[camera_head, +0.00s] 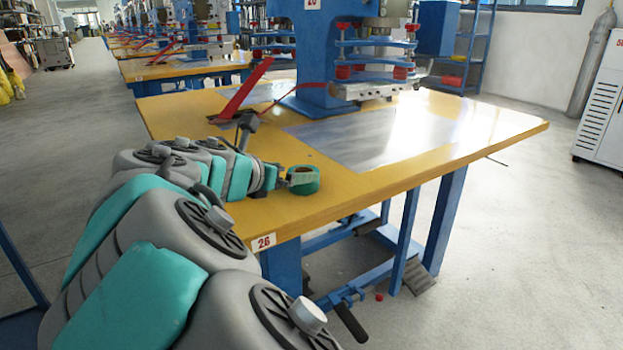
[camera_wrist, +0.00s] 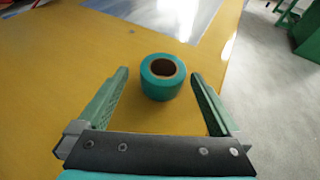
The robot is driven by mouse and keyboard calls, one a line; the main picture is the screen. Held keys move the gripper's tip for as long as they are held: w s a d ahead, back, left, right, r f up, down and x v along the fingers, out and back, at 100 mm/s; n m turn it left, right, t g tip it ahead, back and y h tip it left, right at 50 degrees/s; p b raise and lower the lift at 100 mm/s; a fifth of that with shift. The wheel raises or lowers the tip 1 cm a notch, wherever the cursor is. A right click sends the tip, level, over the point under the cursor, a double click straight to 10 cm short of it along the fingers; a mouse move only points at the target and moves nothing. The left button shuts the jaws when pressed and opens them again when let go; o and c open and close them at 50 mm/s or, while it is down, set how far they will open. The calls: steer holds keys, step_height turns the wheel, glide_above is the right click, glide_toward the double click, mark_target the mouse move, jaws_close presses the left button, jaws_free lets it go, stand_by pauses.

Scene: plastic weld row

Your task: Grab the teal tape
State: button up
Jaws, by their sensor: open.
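The teal tape (camera_head: 303,180) is a roll on the yellow table (camera_head: 390,186), near its front left edge. In the wrist view the tape (camera_wrist: 156,88) lies flat, with its round hole facing up. My gripper (camera_wrist: 160,76) is open, with one finger to each side of the tape near the fingertips. In the head view my gripper (camera_head: 281,176) is at the roll's left and partly hidden by my arm.
A blue welding press (camera_head: 322,55) stands farther back on the table. A grey sheet (camera_head: 375,136) lies flat behind the tape. A red strip (camera_head: 243,90) stands up at the left. The table's front edge is close to the tape.

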steer(key=x, duration=0.6)
steer(key=shift+d+f, duration=0.3)
steer(key=shift+f, duration=0.2)
steer(key=shift+w+d+f, duration=0.15)
steer(key=shift+w, duration=0.25)
steer(key=shift+c, duration=0.2)
steer(key=c, duration=1.2)
